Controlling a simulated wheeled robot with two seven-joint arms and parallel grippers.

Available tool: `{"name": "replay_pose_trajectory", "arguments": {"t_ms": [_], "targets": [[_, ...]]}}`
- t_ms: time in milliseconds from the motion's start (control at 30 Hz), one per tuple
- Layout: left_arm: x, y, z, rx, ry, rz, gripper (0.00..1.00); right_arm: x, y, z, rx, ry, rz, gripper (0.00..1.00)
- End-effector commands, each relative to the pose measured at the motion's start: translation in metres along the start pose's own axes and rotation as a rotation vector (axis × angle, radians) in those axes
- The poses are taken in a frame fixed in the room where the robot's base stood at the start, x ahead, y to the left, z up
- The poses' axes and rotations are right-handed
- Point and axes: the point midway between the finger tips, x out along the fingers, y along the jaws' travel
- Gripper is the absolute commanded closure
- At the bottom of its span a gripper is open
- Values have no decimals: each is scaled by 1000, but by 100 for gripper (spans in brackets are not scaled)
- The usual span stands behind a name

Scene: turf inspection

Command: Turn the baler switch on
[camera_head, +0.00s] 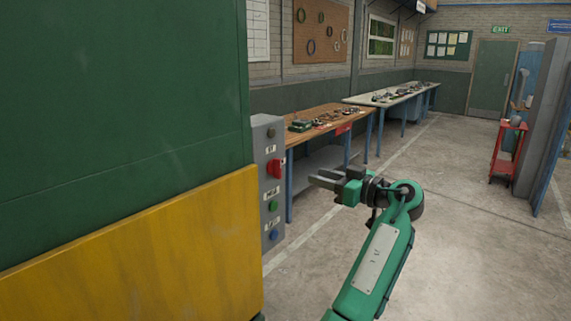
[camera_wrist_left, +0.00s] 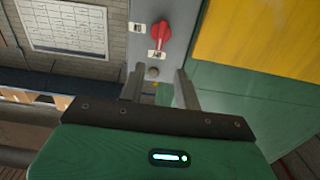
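The baler (camera_head: 120,130) is a large green and yellow machine filling the left of the head view. Its grey control panel (camera_head: 262,222) carries a red rotary switch (camera_head: 275,168), a grey knob (camera_head: 271,132) above it, and green (camera_head: 274,206) and blue (camera_head: 274,235) buttons below. My left gripper (camera_head: 322,179) is to the right of the panel, apart from the switch. In the left wrist view its fingers (camera_wrist_left: 159,88) are open and empty, with the panel beyond and the red switch (camera_wrist_left: 160,34) above them. The small labels are unreadable. My right gripper is not in view.
A wooden workbench (camera_head: 335,124) with small parts stands behind the panel, and a paler bench (camera_head: 390,95) stands farther back. A red stand (camera_head: 507,150) is at the right by grey-blue panels. The concrete floor between is open.

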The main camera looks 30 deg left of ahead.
Motion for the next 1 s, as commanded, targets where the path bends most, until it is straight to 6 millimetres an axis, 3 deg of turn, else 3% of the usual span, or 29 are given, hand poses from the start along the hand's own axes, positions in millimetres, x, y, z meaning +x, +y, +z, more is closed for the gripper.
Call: {"name": "replay_pose_trajectory", "arguments": {"t_ms": [300,500,700,1000], "targets": [[69,0,-5,4,1,0,67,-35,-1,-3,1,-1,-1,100],[101,1,-3,6,1,1,67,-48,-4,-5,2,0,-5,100],[115,1,0,4,1,3,67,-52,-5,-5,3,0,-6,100],[116,1,1,4,0,4,69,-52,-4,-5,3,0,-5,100]]}}
